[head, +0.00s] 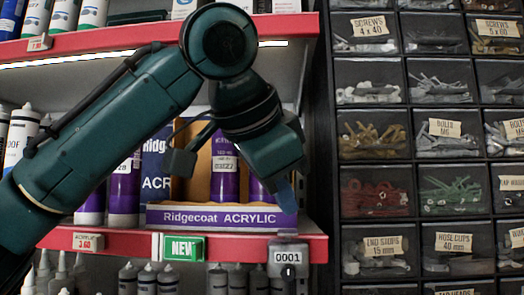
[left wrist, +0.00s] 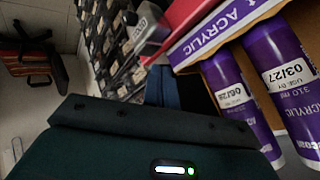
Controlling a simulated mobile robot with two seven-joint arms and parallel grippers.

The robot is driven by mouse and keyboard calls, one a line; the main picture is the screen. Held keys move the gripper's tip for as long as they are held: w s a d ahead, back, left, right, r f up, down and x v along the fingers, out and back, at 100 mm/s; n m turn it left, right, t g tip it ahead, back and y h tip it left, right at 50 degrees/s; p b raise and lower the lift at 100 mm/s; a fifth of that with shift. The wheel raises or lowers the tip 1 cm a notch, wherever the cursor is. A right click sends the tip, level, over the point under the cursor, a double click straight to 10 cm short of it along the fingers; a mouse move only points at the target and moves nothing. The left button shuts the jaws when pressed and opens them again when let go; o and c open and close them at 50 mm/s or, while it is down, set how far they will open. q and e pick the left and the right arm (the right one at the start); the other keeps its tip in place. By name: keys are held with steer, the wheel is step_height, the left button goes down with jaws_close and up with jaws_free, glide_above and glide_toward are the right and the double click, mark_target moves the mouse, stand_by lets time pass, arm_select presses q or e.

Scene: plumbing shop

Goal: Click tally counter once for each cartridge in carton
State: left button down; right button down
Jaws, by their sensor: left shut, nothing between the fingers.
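The tally counter (head: 288,257) is a grey device at the front edge of the red-edged shelf, right of the carton; its display reads 0001. The open-fronted carton (head: 220,217) is labelled Ridgecoat ACRYLIC. Purple cartridges stand in it, one (head: 224,180) plain and another (head: 258,190) partly behind my gripper. The left wrist view shows two cartridges, marked 06/28 (left wrist: 232,95) and 03/27 (left wrist: 285,75); others may be hidden by my arm. My left gripper (head: 287,198) is shut and empty, pointing down above the counter with a gap. My right gripper is out of view.
More purple cartridges (head: 124,190) stand left of the carton on the shelf. A green NEW tag (head: 182,247) hangs on the shelf edge. Dark drawers of fittings (head: 375,190) fill the right side.

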mark_target(283, 232)
arm_select(q)
step_height(283, 232, up, 2)
steer(key=shift+p, duration=0.35)
step_height(283, 232, up, 4)
steer(key=shift+f, duration=0.1)
stand_by(0.6)
stand_by(1.0)
stand_by(0.8)
